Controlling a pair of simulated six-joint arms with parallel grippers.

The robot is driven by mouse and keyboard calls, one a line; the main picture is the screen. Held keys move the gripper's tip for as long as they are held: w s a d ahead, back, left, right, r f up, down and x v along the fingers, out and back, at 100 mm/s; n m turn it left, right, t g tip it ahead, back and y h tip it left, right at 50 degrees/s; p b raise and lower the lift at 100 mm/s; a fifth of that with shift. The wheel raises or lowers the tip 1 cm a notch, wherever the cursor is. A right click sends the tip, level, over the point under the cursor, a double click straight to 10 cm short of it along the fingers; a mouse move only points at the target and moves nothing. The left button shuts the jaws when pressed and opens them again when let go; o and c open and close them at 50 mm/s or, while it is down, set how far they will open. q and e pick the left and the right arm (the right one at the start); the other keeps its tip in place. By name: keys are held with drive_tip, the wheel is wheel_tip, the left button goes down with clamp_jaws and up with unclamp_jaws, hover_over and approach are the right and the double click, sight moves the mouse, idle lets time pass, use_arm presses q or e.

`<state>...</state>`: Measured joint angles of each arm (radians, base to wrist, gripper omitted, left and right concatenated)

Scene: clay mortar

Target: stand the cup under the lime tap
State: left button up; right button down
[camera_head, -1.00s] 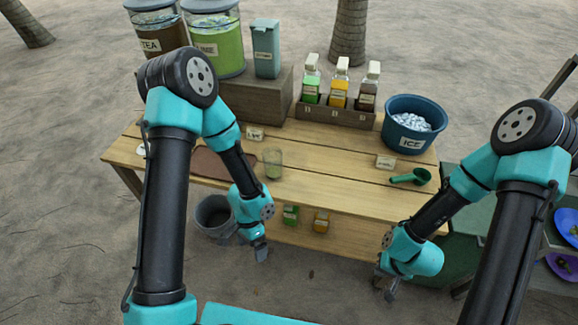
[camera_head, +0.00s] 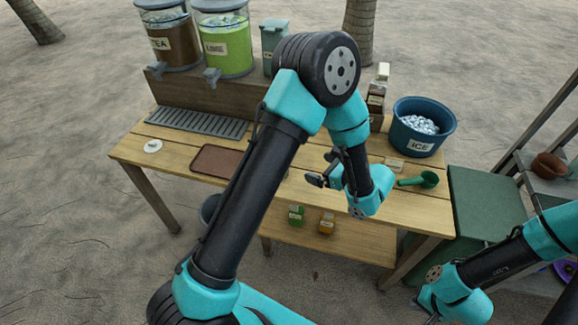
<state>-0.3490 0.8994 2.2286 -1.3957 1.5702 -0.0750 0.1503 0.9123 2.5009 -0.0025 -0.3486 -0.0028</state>
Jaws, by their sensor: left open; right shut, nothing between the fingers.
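The lime dispenser (camera_head: 233,55), filled with green drink, stands on a wooden riser at the back left. Its grey tap (camera_head: 212,77) points forward above a slotted drip tray (camera_head: 200,122). The cup is not visible now; my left arm covers the tabletop right of the brown mat, where a clear cup with a little green in it showed earlier. My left gripper (camera_head: 322,170) is open over the middle of the table, its fingers facing left. My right gripper (camera_head: 432,316) is low at the bottom right, off the table, shut and partly cut by the frame edge.
A tea dispenser (camera_head: 170,40) stands left of the lime one. The brown mat (camera_head: 222,160) lies on the table, with a white disc (camera_head: 152,146) left of it. A blue ice bucket (camera_head: 422,128) and green scoop (camera_head: 420,180) are right.

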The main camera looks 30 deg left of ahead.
use_arm(q)
drive_tip(key=shift+a, duration=0.1)
drive_tip(key=x, duration=1.2)
drive_tip(key=shift+a+f, duration=0.1)
drive_tip(key=shift+x, duration=2.6)
drive_tip(key=shift+c, duration=0.4)
drive_tip(key=c, duration=1.2)
